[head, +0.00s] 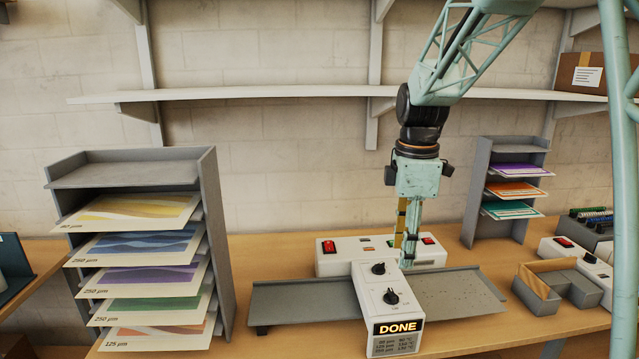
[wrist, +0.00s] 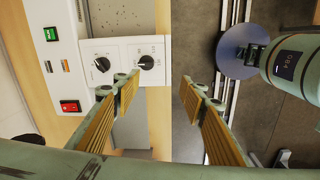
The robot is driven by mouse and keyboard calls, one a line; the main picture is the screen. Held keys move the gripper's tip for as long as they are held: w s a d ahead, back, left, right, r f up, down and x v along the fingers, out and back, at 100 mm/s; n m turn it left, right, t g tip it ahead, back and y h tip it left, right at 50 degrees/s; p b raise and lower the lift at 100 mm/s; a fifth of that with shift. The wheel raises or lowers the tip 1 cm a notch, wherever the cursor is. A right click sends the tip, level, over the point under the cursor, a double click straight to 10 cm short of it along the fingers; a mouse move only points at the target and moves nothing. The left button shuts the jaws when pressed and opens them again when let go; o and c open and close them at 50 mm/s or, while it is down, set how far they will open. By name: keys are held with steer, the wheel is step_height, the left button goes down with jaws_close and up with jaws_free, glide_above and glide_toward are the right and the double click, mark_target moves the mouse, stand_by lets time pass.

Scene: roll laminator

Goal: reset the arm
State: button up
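My gripper (head: 405,250) hangs at the end of my pale green arm, pointing down at the white laminator (head: 345,262). In the wrist view my gripper (wrist: 160,88) has its two ribbed yellow fingers spread apart with nothing between them. The laminator's control panel, with two black knobs (wrist: 148,62), lies beyond the fingertips. Its display (head: 398,328) reads DONE. I cannot tell the exact gap between fingertips and laminator.
Grey trays (head: 310,300) extend at both sides of the laminator. A grey rack (head: 215,190) with several printed sheets stands left; a smaller rack (head: 478,190) stands back right. An open box (head: 537,297) sits at right. A wall shelf (head: 250,93) runs behind my arm.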

steer(key=s+r+m+t+b, duration=0.1)
steer(key=s+r+m, duration=0.4)
steer(key=s, duration=0.5)
steer(key=s+m+t+b, duration=0.2)
steer(key=s+m, duration=1)
steer(key=s, duration=1.9)
steer(key=shift+d+t+b, duration=0.2)
steer(key=shift+t+b, duration=0.1)
steer(key=shift+b, duration=0.35)
